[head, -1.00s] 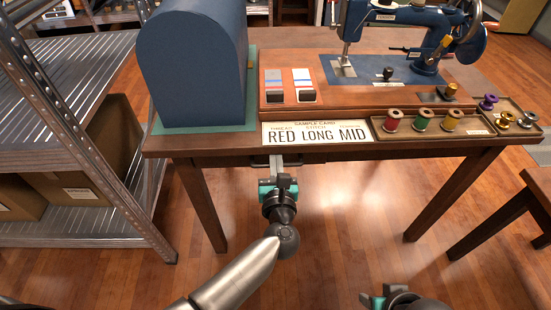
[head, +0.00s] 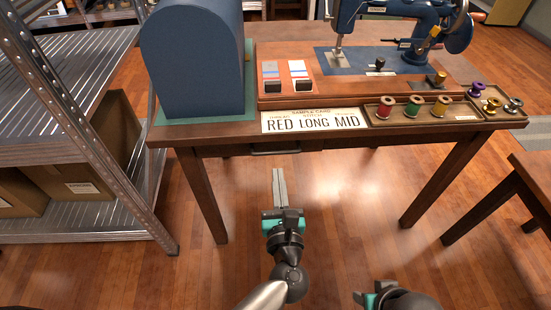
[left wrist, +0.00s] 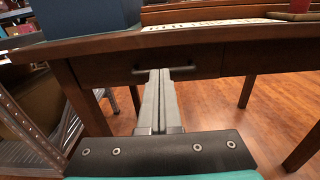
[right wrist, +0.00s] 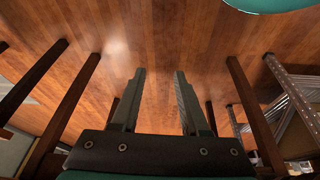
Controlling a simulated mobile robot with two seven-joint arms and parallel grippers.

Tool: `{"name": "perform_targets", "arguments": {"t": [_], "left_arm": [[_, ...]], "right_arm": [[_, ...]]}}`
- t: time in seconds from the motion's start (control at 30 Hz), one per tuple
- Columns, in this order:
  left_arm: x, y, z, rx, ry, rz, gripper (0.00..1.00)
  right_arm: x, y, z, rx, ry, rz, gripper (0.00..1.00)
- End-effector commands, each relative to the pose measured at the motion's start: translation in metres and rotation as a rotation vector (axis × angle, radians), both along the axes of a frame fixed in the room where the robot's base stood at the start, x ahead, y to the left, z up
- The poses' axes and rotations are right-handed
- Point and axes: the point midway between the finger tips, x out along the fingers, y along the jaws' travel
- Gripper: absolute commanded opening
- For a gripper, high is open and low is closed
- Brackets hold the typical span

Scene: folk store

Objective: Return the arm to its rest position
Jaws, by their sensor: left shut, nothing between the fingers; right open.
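My left gripper (head: 279,181) is shut and empty in front of the wooden table (head: 420,148), below its front edge and apart from it. In the left wrist view its two fingers (left wrist: 160,95) lie together, pointing towards the drawer handle (left wrist: 165,70) under the tabletop. The drawer handle also shows in the head view (head: 275,151). My right gripper is at the bottom edge of the head view, only partly seen. In the right wrist view my right gripper (right wrist: 157,80) is open, its fingers apart with only floor between them.
A metal shelf (head: 110,170) with cardboard boxes stands at the left. On the table are a blue cover (head: 195,60), a sewing machine (head: 400,40), a sample card (head: 313,121) and a tray of thread spools (head: 440,107). A stool or bench (head: 535,165) is at the right. Floor below is clear.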

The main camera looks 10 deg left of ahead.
Motion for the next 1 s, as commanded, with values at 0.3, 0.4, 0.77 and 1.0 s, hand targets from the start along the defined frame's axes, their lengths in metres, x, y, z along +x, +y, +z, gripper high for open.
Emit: {"name": "perform_targets", "arguments": {"t": [0.3,0.4,0.77,1.0], "left_arm": [[-0.025,-0.007,0.0,-0.001,-0.001,0.0,0.0],[-0.026,-0.007,0.0,-0.001,-0.001,0.0,0.0],[-0.024,-0.013,-0.02,0.42,0.107,-0.137,0.0],[-0.044,-0.012,-0.09,1.194,0.307,-0.445,0.0]], "right_arm": [[-0.001,0.0,-0.009,-0.001,0.011,0.0,0.45],[-0.001,0.0,-0.009,-0.001,0.011,0.0,0.45],[-0.002,-0.004,-0.037,-0.012,0.034,0.003,0.45],[-0.018,-0.017,-0.086,-0.031,0.063,0.007,0.45]]}}
